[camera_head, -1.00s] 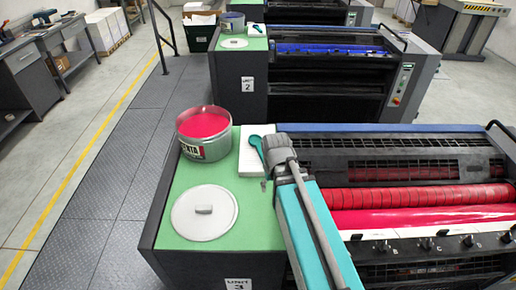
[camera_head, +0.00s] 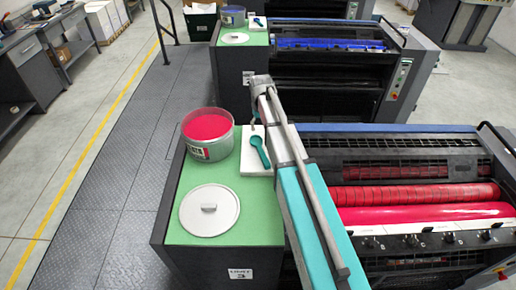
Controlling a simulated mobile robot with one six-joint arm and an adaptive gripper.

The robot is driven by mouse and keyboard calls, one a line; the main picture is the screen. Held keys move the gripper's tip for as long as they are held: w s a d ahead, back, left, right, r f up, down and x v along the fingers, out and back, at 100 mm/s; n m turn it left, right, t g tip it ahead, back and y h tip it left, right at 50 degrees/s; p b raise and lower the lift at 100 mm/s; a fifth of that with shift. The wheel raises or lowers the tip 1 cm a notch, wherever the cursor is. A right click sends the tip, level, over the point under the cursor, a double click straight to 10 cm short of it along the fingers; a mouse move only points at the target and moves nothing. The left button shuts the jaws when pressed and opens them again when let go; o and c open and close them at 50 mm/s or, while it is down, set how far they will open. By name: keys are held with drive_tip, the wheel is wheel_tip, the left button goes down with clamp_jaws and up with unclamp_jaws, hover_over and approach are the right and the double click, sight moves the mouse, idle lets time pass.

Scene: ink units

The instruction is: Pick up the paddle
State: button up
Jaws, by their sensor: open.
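The teal paddle (camera_head: 258,145) lies on a white pad (camera_head: 247,161) at the back of the green top of unit 3, near its right edge. My arm reaches up the picture to the right of the paddle. My gripper (camera_head: 254,119) is small and partly hidden at the arm's end, beyond the paddle and above it in the picture. It looks apart from the paddle, and its jaws are open and empty. The height of the gripper over the paddle is hard to tell.
An open can of red ink (camera_head: 208,134) stands left of the pad. Its grey lid (camera_head: 210,210) lies in front on the green top (camera_head: 180,236). The press with red rollers (camera_head: 420,195) is on the right. Unit 2, with a similar ink can (camera_head: 232,17), is behind.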

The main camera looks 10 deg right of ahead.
drive_tip(key=shift+f, duration=0.1)
drive_tip(key=b, duration=0.9)
hover_over(261, 149)
wheel_tip(261, 149, down, 8)
drive_tip(key=shift+s+a+f, duration=0.15)
drive_tip(key=shift+f, duration=0.1)
drive_tip(key=shift+f, duration=0.15)
wheel_tip(261, 149, down, 5)
drive_tip(key=b, duration=0.4)
drive_tip(key=shift+b, duration=0.4)
idle(0.6)
clamp_jaws()
